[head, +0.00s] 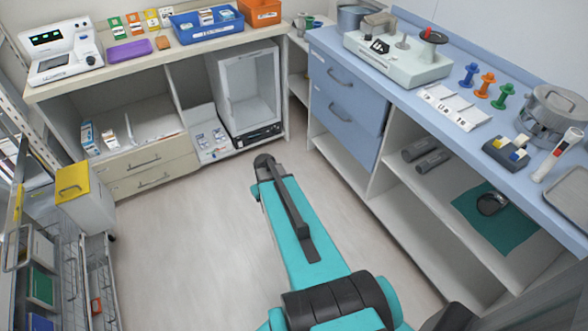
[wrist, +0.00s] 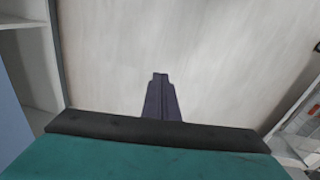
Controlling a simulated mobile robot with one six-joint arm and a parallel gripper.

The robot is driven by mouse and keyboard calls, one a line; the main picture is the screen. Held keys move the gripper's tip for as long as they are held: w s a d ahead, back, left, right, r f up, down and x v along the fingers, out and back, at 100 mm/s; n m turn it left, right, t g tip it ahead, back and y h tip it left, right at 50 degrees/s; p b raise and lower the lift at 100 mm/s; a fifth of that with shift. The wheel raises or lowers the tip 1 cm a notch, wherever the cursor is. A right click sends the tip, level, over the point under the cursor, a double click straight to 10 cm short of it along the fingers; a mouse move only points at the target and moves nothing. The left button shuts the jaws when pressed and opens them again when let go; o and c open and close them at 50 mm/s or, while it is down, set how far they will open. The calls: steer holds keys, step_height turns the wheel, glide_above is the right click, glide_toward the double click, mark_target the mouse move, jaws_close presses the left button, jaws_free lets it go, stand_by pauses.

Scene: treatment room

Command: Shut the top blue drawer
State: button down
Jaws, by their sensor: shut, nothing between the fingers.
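The top blue drawer (head: 325,68) is the upper front in the blue unit under the right-hand counter, with a grey bar handle. A second blue drawer (head: 340,130) with the same kind of handle sits below it. I cannot tell from this angle how far out the top drawer stands. My gripper (wrist: 160,76) shows in the wrist view with its dark fingers together and empty, over pale floor. Its fingertips are not clear in the head view, where my teal arm reaches over the floor left of the blue drawers, apart from them.
The right blue counter (head: 455,92) carries a device, coloured pegs and a steel pot, with open shelves below. The left counter (head: 140,71) has beige drawers (head: 140,166) below. A yellow-topped box unit (head: 85,205) stands at the left. The floor (head: 190,245) between is clear.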

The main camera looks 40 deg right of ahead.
steer(key=s+a+f+g, duration=0.1)
steer(key=s+a+f, duration=0.2)
steer(key=a, duration=0.3)
steer(key=s+a+f+n+g+y, duration=0.1)
steer(key=s+a+f, duration=0.1)
steer(key=s+a, duration=0.25)
steer(key=s+a+f+g, duration=0.1)
steer(key=s+a+f, duration=0.2)
steer(key=a, duration=0.4)
steer(key=s+a+f+g, duration=0.1)
steer(key=s+a, duration=0.3)
steer(key=s, duration=0.3)
steer(key=s+a+f+n+g, duration=0.1)
steer(key=s+a+f+g, duration=0.1)
steer(key=s+a, duration=0.3)
steer(key=shift+s+a, duration=0.15)
steer(key=shift+s, duration=0.7)
steer(key=shift+a, duration=0.15)
